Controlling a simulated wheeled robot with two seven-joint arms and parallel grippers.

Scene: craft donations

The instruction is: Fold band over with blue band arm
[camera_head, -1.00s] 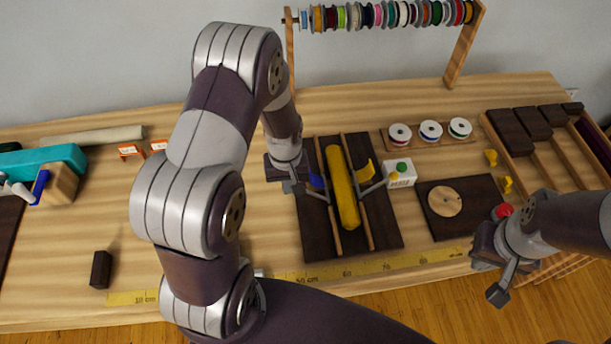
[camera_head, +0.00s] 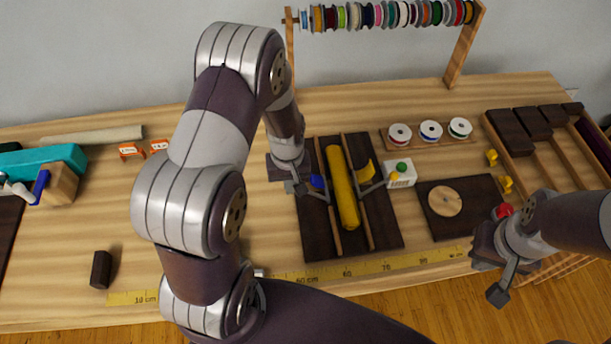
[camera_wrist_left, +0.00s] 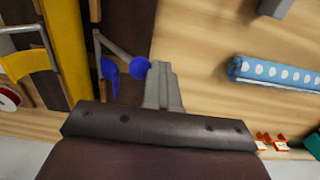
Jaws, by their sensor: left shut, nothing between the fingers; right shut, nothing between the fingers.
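A yellow band or roll (camera_head: 343,190) lies lengthwise on the dark board (camera_head: 390,225), between two thin wooden rails. The blue band arm (camera_head: 317,182) is a grey link with a blue paddle and knob, on the left side of the board. In the left wrist view its blue paddle (camera_wrist_left: 110,70) and round blue knob (camera_wrist_left: 139,67) stand beside my fingers. My left gripper (camera_wrist_left: 163,85) is shut and empty, right against or very close to the knob; contact is unclear. My right gripper (camera_head: 503,275) is shut and empty at the lower right, over the table's front edge.
A second arm with a yellow paddle (camera_head: 365,171) stands on the board's right side, near a white box with a green button (camera_head: 400,174). A blue dotted roll (camera_wrist_left: 275,73) lies on the table. A spool rack (camera_head: 466,45) stands behind. A dark block (camera_head: 101,269) sits front left.

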